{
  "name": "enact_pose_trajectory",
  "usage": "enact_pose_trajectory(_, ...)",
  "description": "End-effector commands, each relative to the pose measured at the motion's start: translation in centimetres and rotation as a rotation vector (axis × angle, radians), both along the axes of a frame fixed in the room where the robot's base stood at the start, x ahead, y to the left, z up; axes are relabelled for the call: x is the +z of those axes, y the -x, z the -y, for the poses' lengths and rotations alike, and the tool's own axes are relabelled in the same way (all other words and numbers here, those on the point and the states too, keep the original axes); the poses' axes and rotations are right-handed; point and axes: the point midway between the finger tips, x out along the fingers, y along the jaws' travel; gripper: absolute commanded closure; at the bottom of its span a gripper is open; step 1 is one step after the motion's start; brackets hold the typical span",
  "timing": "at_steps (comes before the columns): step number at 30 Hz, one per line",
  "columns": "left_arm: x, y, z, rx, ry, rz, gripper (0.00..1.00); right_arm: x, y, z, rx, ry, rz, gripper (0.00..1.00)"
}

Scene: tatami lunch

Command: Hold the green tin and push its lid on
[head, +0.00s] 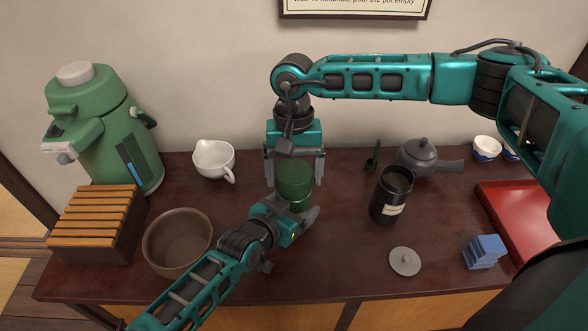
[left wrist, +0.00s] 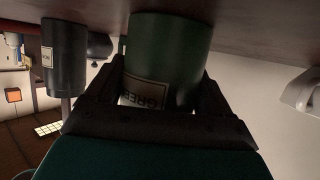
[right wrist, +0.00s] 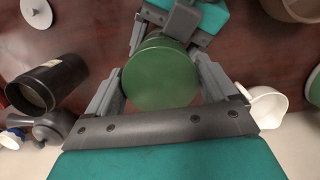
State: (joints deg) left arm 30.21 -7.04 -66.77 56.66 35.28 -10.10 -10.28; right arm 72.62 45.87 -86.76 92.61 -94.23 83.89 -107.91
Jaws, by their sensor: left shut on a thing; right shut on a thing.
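The green tin (head: 296,205) stands upright on the dark red-brown table. My left gripper (head: 291,209) is shut around its body from the front, and the left wrist view shows the labelled tin (left wrist: 168,55) between the fingers. The round green lid (head: 294,174) is at the top of the tin, in line with it. My right gripper (head: 295,178) comes down from above and is shut on the lid, whose flat top (right wrist: 160,76) shows between the fingers in the right wrist view. I cannot tell whether the lid is fully seated.
An open black canister (head: 391,195) stands to the right, with a grey lid (head: 405,261) lying in front of it. A grey teapot (head: 422,157) is behind. A white pouring bowl (head: 214,159) and a brown bowl (head: 178,243) are to the left. A red tray (head: 512,222) lies far right.

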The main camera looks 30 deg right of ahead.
Motion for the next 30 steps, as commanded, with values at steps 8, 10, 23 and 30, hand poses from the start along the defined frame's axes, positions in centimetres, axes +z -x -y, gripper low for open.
enact_pose_trajectory(8, -0.1, 0.01, -0.06, 0.0, -0.002, -0.001, 0.35, -0.35, 0.0, -0.01, 0.0, 0.0, 0.0, 0.36)
enact_pose_trajectory(10, -0.1, 0.01, -0.06, 0.0, -0.002, -0.001, 0.35, -0.44, -0.01, -0.01, 0.0, 0.0, 0.0, 0.36)
enact_pose_trajectory(23, -0.11, 0.0, -0.06, 0.0, -0.002, -0.001, 0.35, -0.66, -0.01, -0.01, 0.0, 0.0, 0.0, 0.36)
enact_pose_trajectory(30, -0.1, 0.01, -0.06, 0.0, -0.002, -0.001, 0.35, -0.65, 0.0, -0.01, 0.0, 0.0, 0.0, 0.0)
